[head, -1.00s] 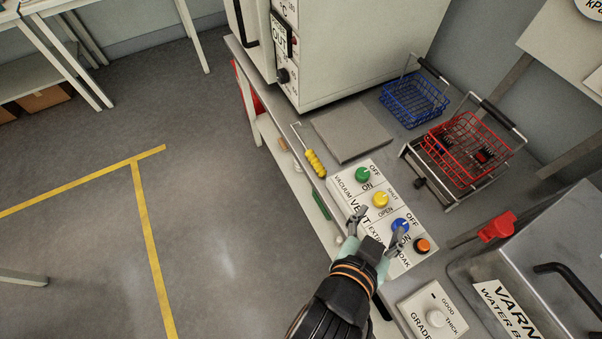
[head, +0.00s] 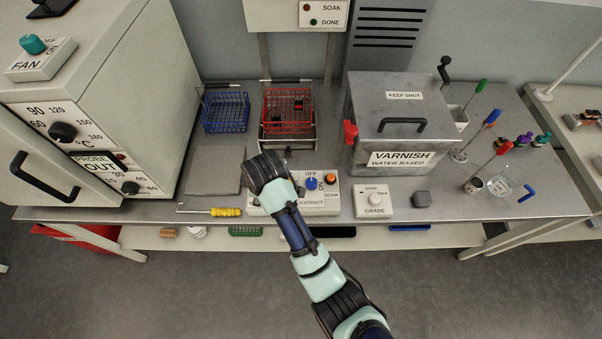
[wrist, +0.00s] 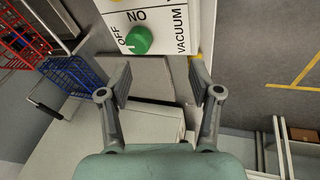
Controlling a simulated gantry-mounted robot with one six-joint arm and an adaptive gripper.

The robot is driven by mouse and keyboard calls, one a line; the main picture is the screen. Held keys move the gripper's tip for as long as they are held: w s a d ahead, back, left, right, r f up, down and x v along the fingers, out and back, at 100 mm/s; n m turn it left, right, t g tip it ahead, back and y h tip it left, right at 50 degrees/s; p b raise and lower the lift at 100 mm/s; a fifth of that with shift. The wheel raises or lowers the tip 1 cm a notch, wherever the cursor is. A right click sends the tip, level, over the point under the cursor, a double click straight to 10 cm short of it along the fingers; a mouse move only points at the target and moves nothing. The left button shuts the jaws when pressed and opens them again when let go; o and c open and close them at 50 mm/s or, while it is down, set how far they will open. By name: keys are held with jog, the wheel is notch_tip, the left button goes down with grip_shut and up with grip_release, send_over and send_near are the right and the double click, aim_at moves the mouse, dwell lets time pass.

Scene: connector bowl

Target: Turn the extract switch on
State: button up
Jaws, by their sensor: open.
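The extract switch is a blue knob (head: 312,183) on the pale switch panel (head: 320,206), with OFF printed behind it and EXTRACT in front. Its exact pointing is too small to tell. In the head view my wrist covers the panel's left part and hides my fingers. In the wrist view my gripper (wrist: 160,80) is open, with nothing between the fingers. Beyond the fingertips is the green vacuum knob (wrist: 138,40), apart from them. The blue knob is not in the wrist view.
An orange soak knob (head: 330,178) sits just right of the blue one. A grade box (head: 374,206) and varnish tank (head: 400,135) stand to the right. Red (head: 289,105) and blue (head: 226,112) baskets stand behind. A yellow-handled tool (head: 226,212) lies left.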

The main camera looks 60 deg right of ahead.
aim_at(312, 181)
jog(key=s+d+g+p, duration=0.1)
jog(key=s+d, duration=0.2)
jog(key=d, duration=0.1)
jog(key=s+d+r+n+g+y+p, duration=0.1)
jog(key=s+d+p, duration=0.1)
jog(key=s+d, duration=0.2)
jog(key=s+d+g+y+p, duration=0.1)
jog(key=s+d, duration=0.2)
jog(key=d, duration=0.1)
jog(key=shift+s+r+n+g+p, duration=0.25)
jog(key=shift+r+n+g+p, duration=0.05)
jog(key=shift+n+g, duration=0.1)
jog(key=shift+s+f, duration=0.1)
jog(key=shift+f, duration=0.05)
notch_tip(312, 181, down, 8)
jog(key=shift+r+b, duration=0.1)
jog(key=shift+b, duration=0.9)
jog(key=c, duration=1.1)
jog(key=shift+c, duration=0.2)
